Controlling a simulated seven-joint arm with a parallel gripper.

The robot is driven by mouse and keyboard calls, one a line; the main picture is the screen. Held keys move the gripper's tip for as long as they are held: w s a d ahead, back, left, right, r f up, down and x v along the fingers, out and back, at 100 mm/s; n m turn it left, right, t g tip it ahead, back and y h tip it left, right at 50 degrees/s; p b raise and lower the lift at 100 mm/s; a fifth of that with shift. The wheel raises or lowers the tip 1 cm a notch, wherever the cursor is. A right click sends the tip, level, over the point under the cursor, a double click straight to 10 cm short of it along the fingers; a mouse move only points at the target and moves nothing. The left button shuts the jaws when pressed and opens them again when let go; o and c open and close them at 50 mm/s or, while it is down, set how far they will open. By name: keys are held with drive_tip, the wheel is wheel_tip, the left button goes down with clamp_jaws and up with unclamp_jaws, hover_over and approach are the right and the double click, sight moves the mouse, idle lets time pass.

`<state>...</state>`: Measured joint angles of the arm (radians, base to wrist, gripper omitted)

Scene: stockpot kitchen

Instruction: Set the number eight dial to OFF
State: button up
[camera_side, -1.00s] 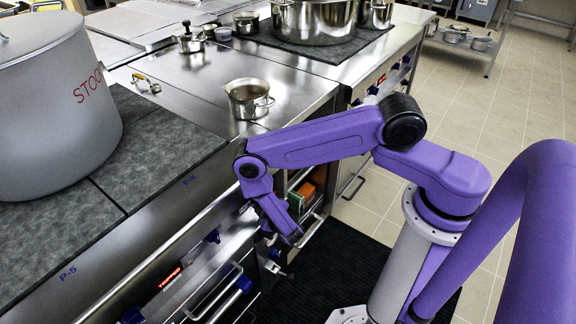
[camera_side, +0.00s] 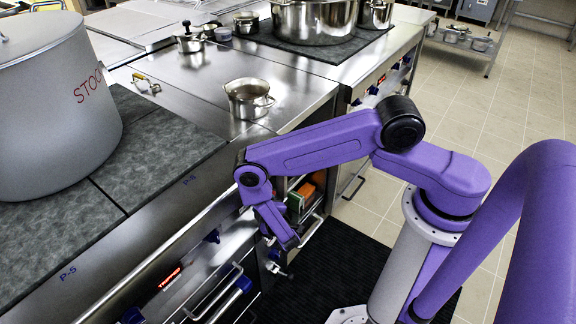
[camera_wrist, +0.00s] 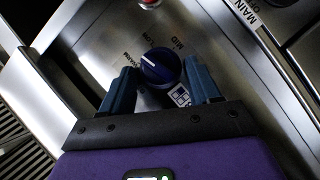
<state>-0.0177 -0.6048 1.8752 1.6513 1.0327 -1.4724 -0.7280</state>
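A round dark blue dial (camera_wrist: 160,68) with a white pointer line sits on a steel panel in the wrist view. Markings around it include MID and what looks like LOW; its number is not readable. The pointer line slants toward the upper left. My gripper (camera_wrist: 160,82) is open, with one blue finger on either side of the dial. Gaps show between fingers and dial, so I see no grip. In the side view my gripper (camera_side: 284,240) hangs at the front panel of the range, and the dial there cannot be told apart from it.
Other blue knobs (camera_side: 212,237) and a lit red TRIPPED display (camera_side: 171,277) are along the front panel. Bar handles (camera_side: 213,292) jut out below. A large stockpot (camera_side: 52,110) and a small pot (camera_side: 248,99) stand on top. A MAIN label (camera_wrist: 244,12) is upper right.

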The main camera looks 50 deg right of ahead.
drive_tip(key=shift+s, duration=0.1)
drive_tip(key=s, duration=0.5)
drive_tip(key=shift+s, duration=0.4)
idle(0.3)
